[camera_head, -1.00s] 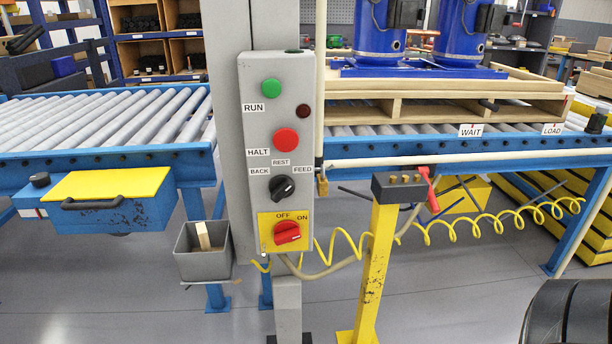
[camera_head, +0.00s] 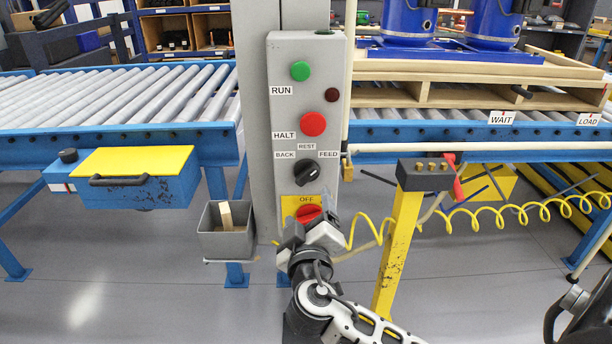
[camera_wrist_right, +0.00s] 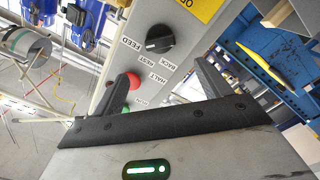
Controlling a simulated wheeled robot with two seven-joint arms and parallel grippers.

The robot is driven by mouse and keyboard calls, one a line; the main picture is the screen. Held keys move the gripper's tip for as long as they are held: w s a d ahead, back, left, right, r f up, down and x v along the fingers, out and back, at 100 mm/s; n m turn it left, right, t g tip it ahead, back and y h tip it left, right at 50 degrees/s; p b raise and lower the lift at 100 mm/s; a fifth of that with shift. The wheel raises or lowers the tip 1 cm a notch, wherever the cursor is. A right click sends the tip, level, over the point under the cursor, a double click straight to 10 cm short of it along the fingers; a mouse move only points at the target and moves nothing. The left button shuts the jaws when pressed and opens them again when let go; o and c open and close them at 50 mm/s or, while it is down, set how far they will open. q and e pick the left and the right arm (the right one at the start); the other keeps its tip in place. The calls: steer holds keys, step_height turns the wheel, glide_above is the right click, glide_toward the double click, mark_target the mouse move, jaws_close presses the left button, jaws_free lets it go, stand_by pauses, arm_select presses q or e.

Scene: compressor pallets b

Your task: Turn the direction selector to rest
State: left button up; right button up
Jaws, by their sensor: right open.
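The direction selector is a black round knob (camera_head: 307,172) on the grey control panel (camera_head: 278,110), under the labels BACK, REST and FEED. Its pale mark points up and right, towards FEED. The knob also shows in the right wrist view (camera_wrist_right: 160,39), above the space between the fingers. My right gripper (camera_head: 310,230) is in front of the panel's lower end, below the selector, and partly hides the red OFF/ON switch (camera_head: 308,213). In the right wrist view my right gripper (camera_wrist_right: 164,78) is open and empty, its fingers apart and clear of the knob.
The red HALT button (camera_head: 312,124) and green RUN button (camera_head: 300,71) sit above the selector. A grey bin (camera_head: 226,243) hangs left of the panel. A yellow post (camera_head: 399,250) with a coiled yellow hose stands to the right. Roller conveyors run behind.

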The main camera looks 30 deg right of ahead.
mark_target(306, 177)
steer(key=p+x, duration=0.1)
steer(key=x, duration=1.1)
steer(key=shift+a, duration=0.1)
steer(key=shift+c, duration=0.3)
steer(key=c, duration=0.9)
